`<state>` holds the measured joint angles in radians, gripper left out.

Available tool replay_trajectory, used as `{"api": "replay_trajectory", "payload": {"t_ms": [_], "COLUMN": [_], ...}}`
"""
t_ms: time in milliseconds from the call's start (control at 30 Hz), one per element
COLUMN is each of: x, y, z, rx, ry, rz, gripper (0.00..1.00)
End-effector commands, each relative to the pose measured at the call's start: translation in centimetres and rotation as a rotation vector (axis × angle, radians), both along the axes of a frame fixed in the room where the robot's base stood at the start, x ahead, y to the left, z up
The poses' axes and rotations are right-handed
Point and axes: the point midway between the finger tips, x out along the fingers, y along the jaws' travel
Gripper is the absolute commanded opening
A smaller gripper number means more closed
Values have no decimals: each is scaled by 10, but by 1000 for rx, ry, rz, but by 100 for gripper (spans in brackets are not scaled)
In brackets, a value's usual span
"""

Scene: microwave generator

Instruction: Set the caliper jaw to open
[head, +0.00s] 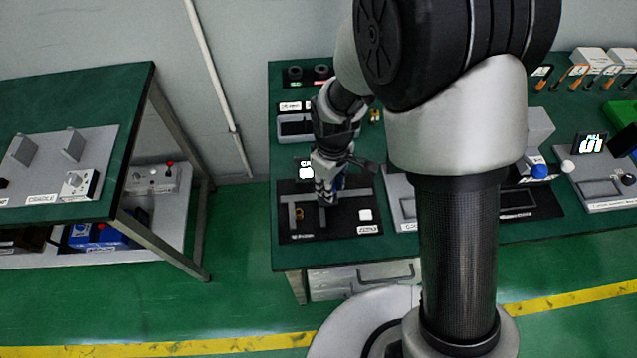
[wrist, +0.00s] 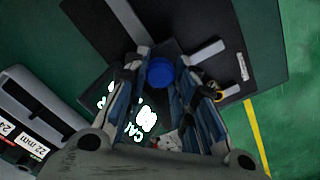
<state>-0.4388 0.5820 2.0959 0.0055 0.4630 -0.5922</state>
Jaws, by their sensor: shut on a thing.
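The caliper station is a black board (head: 340,228) on the green bench, with a grey beam (head: 358,192) across it. It also shows in the wrist view as a black board (wrist: 265,45) with part of the grey beam (wrist: 206,52). My gripper (head: 327,201) points down onto the beam and hides its middle. In the wrist view, a round blue knob (wrist: 160,72) sits between the fingertips of my gripper (wrist: 161,80), which are shut on it. The jaw under the knob is mostly hidden. A small gold ring (head: 299,214) lies left of my gripper, on the board.
A dark display with white writing (head: 305,170) stands behind the board. A white block (head: 365,214) sits on the board's right side. A grey fixture (head: 402,208) is close to the right. Another bench (head: 128,110) stands left, across a green floor gap.

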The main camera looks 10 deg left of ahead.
Motion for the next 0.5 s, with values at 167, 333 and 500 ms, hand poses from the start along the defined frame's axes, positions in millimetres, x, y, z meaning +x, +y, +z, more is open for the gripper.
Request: {"api": "replay_trajectory", "payload": {"t_ms": [167, 333, 500], "x": [1, 1, 1], "y": [-4, -4, -4], "z": [0, 0, 0], "rx": [-3, -4, -4], "ry": [-2, -1, 0], "rz": [2, 3, 2], "gripper": [0, 30, 41]}}
